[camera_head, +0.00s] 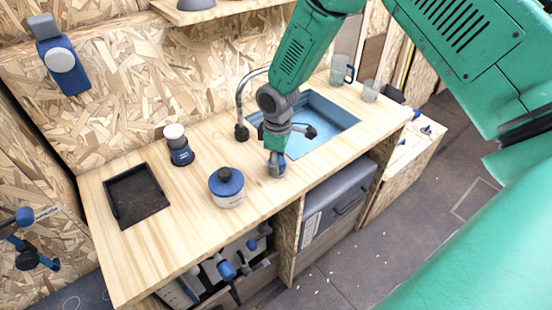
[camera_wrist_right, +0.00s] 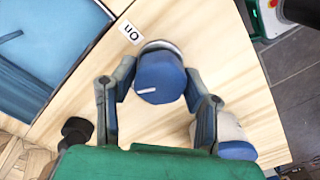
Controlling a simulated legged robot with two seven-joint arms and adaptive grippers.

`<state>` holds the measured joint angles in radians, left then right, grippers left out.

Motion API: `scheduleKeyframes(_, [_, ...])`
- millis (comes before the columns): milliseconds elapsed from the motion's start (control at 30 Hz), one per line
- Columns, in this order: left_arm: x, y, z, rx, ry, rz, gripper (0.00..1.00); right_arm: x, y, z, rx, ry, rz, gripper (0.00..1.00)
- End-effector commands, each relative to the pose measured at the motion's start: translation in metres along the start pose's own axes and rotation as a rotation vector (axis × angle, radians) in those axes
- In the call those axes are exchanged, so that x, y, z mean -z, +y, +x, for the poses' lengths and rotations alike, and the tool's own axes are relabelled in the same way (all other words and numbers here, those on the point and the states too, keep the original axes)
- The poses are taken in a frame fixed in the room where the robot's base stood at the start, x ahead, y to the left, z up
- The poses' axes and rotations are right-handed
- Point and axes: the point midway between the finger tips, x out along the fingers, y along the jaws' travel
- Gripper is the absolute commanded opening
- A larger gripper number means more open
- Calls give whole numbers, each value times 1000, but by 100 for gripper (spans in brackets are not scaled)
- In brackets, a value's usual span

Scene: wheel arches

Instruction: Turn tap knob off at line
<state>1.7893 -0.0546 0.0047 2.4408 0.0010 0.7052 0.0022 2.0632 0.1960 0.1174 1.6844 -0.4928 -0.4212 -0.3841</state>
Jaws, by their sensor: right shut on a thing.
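The tap knob (camera_wrist_right: 160,75) is a round blue cap with a short white line on a grey base, fixed to the wooden counter. It also shows in the head view (camera_head: 276,171), partly hidden below my right gripper (camera_head: 278,160). In the right wrist view, my right gripper (camera_wrist_right: 160,84) has one finger on each side of the knob and is shut on it. The knob's white line points left in that view. An "On" label (camera_wrist_right: 129,32) lies on the counter beside the knob. No "Off" label is visible. My left gripper is not in view.
The blue sink (camera_head: 330,119) with its curved tap (camera_head: 240,100) lies behind the knob. A blue-lidded white jar (camera_head: 227,190) stands close to the gripper. A blue-and-white object (camera_head: 178,145) and a dark tray (camera_head: 137,195) are farther left. Glasses (camera_head: 371,91) stand at the right.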

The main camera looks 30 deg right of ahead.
Motion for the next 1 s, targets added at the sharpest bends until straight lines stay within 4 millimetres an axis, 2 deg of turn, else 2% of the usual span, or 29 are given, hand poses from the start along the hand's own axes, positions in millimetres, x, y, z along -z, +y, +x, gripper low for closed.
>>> scheduleKeyframes(500, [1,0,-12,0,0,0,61,0,3,-2,-4,-1,-387,12])
scheduleKeyframes(1000, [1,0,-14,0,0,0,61,0,5,-2,-7,-1,-493,12])
